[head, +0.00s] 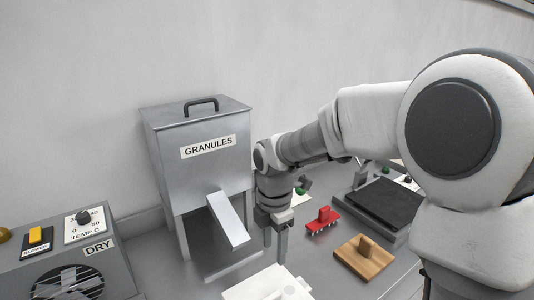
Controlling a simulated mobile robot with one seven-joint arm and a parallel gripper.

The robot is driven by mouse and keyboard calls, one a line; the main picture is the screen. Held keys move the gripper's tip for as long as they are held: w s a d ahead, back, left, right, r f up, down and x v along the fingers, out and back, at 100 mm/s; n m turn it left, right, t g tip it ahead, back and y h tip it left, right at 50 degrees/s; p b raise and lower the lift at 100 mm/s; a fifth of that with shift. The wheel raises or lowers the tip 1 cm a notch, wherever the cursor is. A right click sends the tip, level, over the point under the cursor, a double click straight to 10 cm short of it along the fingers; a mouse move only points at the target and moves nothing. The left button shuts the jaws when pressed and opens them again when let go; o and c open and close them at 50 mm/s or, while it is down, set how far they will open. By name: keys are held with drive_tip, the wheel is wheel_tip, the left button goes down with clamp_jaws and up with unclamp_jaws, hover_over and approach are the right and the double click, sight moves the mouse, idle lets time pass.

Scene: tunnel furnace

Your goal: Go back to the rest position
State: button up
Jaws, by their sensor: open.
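My gripper (275,238) hangs downward from my arm, in the middle of the head view. Its two fingers are apart and nothing shows between them. It is above the grey bench, just right of the chute of the granules box and behind a white plate. My arm reaches in from the right and hides part of the bench.
A metal box labelled GRANULES (205,165) stands on legs, its chute (228,219) sloping forward. A DRY unit (70,265) is at left. A white plate (265,289), red toothed piece (322,221), wooden block (363,256) and black-topped device (387,203) surround the gripper.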

drive_tip(key=s+d+r+m+t, duration=0.2)
drive_tip(key=s+d+r+m, duration=0.3)
drive_tip(key=s+m, duration=0.4)
drive_tip(key=s+d+r+m+t, duration=0.3)
drive_tip(key=s+d+r+m, duration=0.3)
drive_tip(key=m, duration=0.9)
drive_tip(key=shift+s+d+r, duration=0.15)
drive_tip(key=shift+s+d, duration=0.35)
drive_tip(key=shift+s, duration=1.25)
